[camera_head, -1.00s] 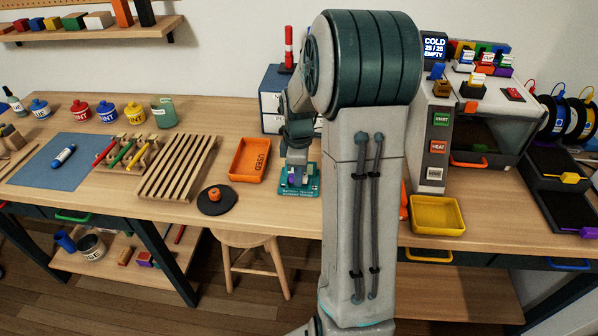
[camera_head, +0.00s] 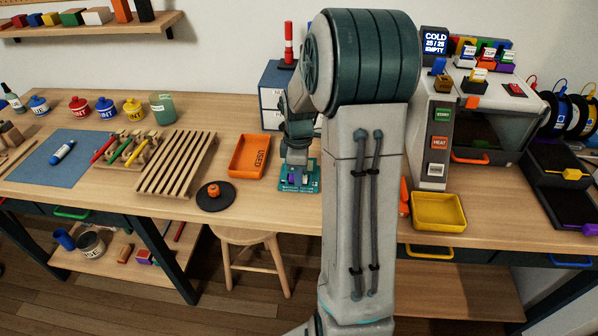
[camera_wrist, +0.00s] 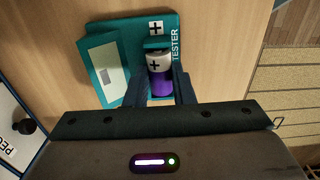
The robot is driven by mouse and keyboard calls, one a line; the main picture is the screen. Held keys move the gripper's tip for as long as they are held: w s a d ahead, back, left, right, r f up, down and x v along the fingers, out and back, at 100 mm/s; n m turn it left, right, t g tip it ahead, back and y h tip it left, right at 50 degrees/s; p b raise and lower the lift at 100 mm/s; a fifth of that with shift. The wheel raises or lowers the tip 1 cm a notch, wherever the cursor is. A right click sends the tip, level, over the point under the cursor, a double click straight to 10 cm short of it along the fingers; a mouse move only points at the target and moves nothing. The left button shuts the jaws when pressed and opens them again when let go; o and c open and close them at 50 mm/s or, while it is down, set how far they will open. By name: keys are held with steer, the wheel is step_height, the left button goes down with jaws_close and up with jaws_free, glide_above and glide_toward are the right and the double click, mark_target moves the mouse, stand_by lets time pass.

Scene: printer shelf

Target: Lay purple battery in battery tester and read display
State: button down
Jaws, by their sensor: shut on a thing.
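The purple battery (camera_wrist: 160,82), with a white end band marked with a plus, is between the fingers of my gripper (camera_wrist: 161,80) in the wrist view. My gripper is shut on it. The battery lies over the cradle of the teal battery tester (camera_wrist: 172,30), its plus end toward the tester's plus mark. I cannot tell whether it rests fully in the cradle. The tester's pale display panel (camera_wrist: 103,63) shows no readable text. In the head view the tester (camera_head: 312,180) sits on the bench, with my gripper (camera_head: 295,176) low over it.
An orange USED tray (camera_head: 237,168) stands left of the tester. A round black stand (camera_head: 210,205) is near the front edge. A blue mat holds another blue-and-white battery (camera_head: 63,152) at the far left.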

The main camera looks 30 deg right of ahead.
stand_by(0.3)
steer(key=c, duration=1.2)
jaws_free()
steer(key=shift+o, duration=0.2)
steer(key=shift+r+p, duration=2.8)
steer(key=shift+r, duration=0.75)
